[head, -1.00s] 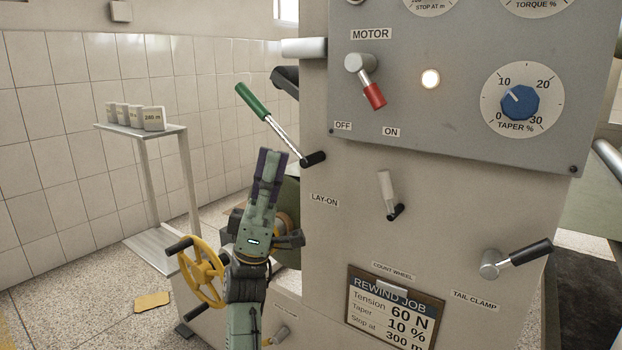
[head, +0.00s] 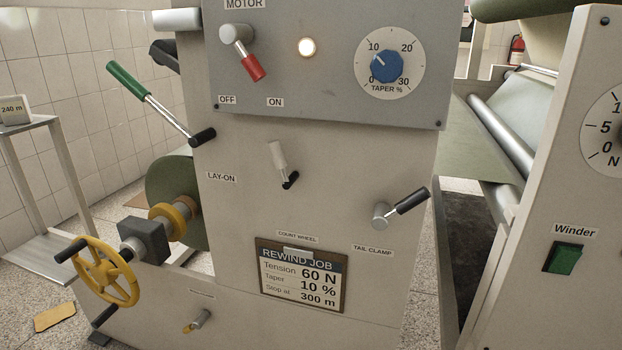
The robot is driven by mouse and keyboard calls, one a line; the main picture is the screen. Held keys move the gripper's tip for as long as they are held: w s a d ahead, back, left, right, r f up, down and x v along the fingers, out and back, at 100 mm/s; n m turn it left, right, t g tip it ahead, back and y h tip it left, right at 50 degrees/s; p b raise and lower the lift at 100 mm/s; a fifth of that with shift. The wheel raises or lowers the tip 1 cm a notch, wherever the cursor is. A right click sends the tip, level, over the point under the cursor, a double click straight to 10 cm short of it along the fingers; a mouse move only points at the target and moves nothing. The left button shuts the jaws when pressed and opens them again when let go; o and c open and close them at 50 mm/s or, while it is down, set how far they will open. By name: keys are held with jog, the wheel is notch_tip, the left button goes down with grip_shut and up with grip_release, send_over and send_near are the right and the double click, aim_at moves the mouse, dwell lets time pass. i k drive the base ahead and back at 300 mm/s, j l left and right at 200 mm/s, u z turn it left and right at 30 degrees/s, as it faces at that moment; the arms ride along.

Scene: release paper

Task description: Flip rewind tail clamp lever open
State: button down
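The tail clamp lever (head: 401,207) is on the lower right of the machine's front panel, above the TAIL CLAMP label (head: 372,250). It has a grey round hub and a black grip that points up and to the right. Nothing touches it. My gripper is out of the head view now, so its state and its place relative to the lever are hidden.
Other controls are the lay-on lever (head: 164,107) with a green grip, the red-tipped motor lever (head: 244,52), the count wheel lever (head: 283,164) and a yellow handwheel (head: 105,271). A Rewind Job card (head: 301,276) hangs below. A second panel with a green Winder switch (head: 564,258) stands right.

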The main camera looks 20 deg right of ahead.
aim_at(382, 215)
jog(key=l, duration=2.6)
jog(key=i+u, duration=0.05)
